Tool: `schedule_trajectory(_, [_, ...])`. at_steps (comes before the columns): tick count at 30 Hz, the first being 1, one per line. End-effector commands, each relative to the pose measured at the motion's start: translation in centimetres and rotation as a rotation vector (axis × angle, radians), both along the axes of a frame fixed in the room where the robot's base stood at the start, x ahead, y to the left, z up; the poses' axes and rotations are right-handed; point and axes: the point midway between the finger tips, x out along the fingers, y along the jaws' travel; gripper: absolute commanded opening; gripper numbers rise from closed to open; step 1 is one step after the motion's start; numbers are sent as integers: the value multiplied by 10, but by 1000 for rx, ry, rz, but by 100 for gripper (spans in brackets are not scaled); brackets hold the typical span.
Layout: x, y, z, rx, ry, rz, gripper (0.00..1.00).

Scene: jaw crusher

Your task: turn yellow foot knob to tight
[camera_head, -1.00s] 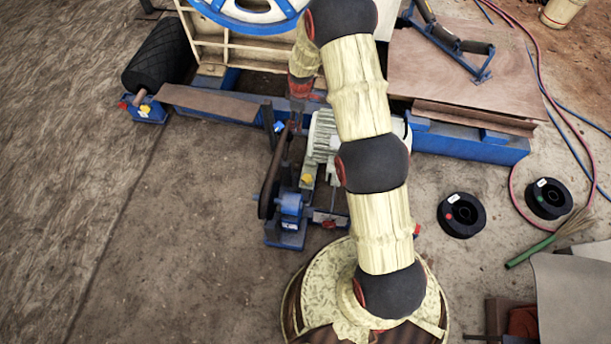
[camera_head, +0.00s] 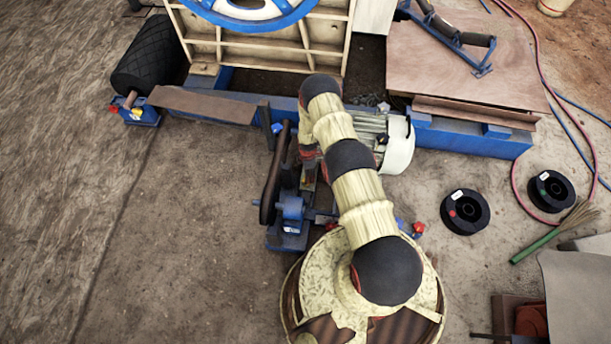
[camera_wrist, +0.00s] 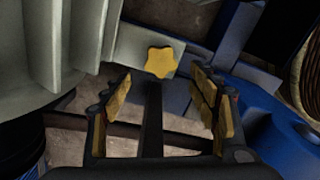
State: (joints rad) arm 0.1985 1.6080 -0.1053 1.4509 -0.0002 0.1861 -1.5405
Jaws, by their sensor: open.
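The yellow foot knob (camera_wrist: 160,62) is star-shaped and sits on a pale foot plate, upper middle of the wrist view. My gripper (camera_wrist: 162,92) is open, one yellow-padded finger on each side of the picture. The knob shows beyond and between the fingertips, and I see no contact. In the head view my arm covers this knob, and my gripper is mostly hidden near the motor's left side. The finned pale motor (camera_head: 398,145) lies just right of my arm; its fins (camera_wrist: 75,45) fill the wrist view's upper left.
A belt guard (camera_head: 273,175) and a blue bearing stand (camera_head: 290,206) are close left of my arm. A red knob (camera_head: 418,229) is to the right. Black spools (camera_head: 464,212) lie on open ground farther right. Blue metalwork (camera_wrist: 255,95) borders the wrist view's right.

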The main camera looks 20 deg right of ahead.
Motion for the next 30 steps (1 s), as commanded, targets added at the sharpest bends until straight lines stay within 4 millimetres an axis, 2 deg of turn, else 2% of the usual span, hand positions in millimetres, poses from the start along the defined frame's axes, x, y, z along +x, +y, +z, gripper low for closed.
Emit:
schedule_trajectory(9, [-2, 0, -50, 1, 3, 0, 60])
schedule_trajectory(14, [-2, 0, -67, 1, 3, -1, 60])
schedule_trajectory(18, [-1, 0, -74, 0, 2, -1, 60])
schedule_trajectory(26, [-1, 0, -74, 0, 2, -1, 60])
schedule_trajectory(30, [-1, 0, -74, 0, 2, -1, 53])
